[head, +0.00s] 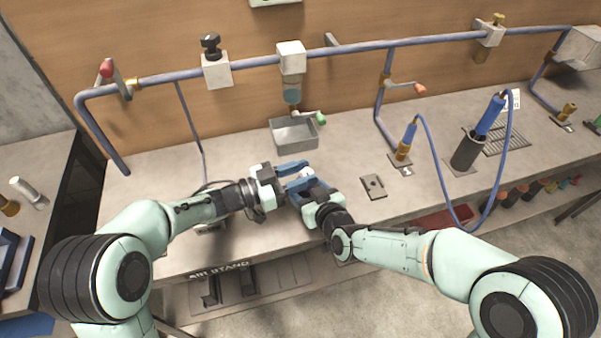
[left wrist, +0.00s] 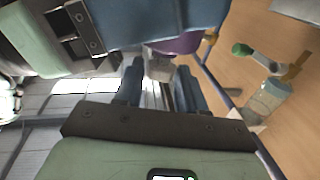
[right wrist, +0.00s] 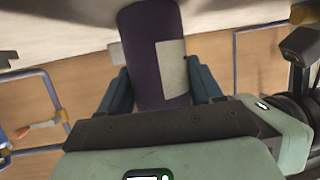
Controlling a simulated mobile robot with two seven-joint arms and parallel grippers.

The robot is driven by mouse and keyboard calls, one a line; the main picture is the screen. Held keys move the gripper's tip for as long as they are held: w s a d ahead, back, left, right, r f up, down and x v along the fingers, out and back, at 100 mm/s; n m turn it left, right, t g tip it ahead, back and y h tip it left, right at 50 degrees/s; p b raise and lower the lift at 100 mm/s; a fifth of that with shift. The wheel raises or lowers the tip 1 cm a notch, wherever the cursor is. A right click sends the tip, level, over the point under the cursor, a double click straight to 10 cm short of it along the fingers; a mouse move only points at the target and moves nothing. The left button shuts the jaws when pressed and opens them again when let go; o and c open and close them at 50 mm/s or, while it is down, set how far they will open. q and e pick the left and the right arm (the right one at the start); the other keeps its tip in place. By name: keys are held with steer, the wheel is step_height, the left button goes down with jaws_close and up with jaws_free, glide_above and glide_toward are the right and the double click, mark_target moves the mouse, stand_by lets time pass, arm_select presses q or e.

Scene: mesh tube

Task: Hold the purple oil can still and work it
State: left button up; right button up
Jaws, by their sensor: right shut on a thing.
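The purple oil can (right wrist: 150,40) stands out in the right wrist view, with a pale patch on its side. My right gripper (right wrist: 162,92) is shut on it, one blue finger on each side. In the left wrist view a piece of the purple can (left wrist: 183,43) shows beyond a pale grey block (left wrist: 158,68). My left gripper (left wrist: 160,88) has its fingers apart with that block at their tips; contact is unclear. In the head view my left gripper (head: 295,175) and right gripper (head: 306,185) meet closely above the bench and hide most of the can.
A grey open tray (head: 294,133) sits on the bench just behind the grippers, under a valve with a green handle (head: 313,117). A small dark plate (head: 373,187) lies to the right. Blue pipes (head: 250,62) run along the back wall.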

arm_select(q)
jaws_close()
steer(key=shift+s+n+t+y, duration=0.1)
steer(key=shift+n+t+y, duration=0.6)
steer(key=shift+t, duration=0.4)
steer(key=shift+o, duration=0.9)
jaws_free()
steer(key=v, duration=1.2)
